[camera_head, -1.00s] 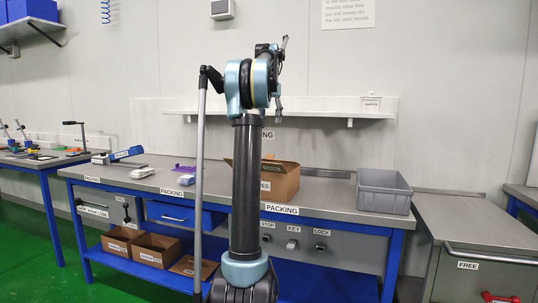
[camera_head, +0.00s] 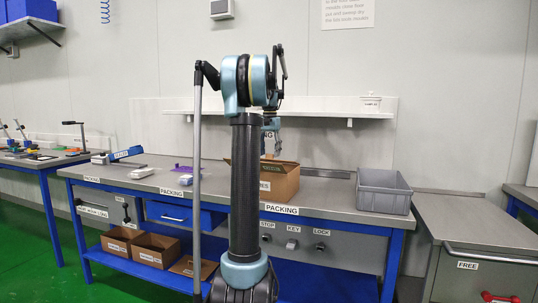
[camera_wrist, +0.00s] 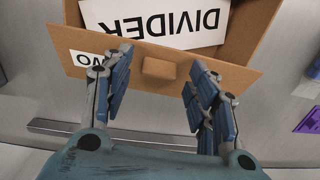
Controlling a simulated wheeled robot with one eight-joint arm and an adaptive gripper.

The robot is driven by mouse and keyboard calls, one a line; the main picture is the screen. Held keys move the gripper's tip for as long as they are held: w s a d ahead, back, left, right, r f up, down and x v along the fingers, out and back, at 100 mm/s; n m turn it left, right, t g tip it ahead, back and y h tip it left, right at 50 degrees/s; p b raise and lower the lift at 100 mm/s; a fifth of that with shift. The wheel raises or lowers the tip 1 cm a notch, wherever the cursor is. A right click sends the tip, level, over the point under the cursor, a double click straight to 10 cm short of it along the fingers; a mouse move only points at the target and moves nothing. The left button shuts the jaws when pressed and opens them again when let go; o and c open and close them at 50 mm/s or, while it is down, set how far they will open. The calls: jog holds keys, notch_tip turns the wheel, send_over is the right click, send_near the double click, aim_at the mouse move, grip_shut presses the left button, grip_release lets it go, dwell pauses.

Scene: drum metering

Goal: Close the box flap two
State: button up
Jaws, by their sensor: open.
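The brown cardboard box (camera_head: 284,187) stands open on the packing bench, partly behind my arm. In the wrist view, a flap (camera_wrist: 245,80) with a partly covered label ending in "WO" runs along the box's near edge, tilted outward. A small brown tab (camera_wrist: 158,69) sticks out from it. My gripper (camera_wrist: 160,62) is open, one finger on each side of the tab; I cannot tell whether either touches the flap. In the head view my gripper (camera_head: 273,150) hangs just above the back of the box. A white sheet marked DIVIDER (camera_wrist: 170,22) lies inside.
A grey bin (camera_head: 384,192) stands right of the box, with free bench between. A wall shelf (camera_head: 320,114) runs behind and above my gripper. A purple item (camera_wrist: 308,119) lies at the right in the wrist view. Small items lie on the bench's left.

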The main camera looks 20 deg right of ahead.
aim_at(271, 158)
jog(key=shift+f, duration=0.3)
grip_shut()
jog(key=shift+s+a+f+t+h, duration=0.5)
jog(key=shift+f+t+h, duration=0.1)
jog(key=shift+t+h, duration=0.15)
jog(key=shift+s+a+f+t+h, duration=0.15)
jog(key=shift+a+f+t+h, duration=0.1)
jog(key=shift+f+t+h, duration=0.5)
jog(key=shift+r, duration=0.1)
grip_release()
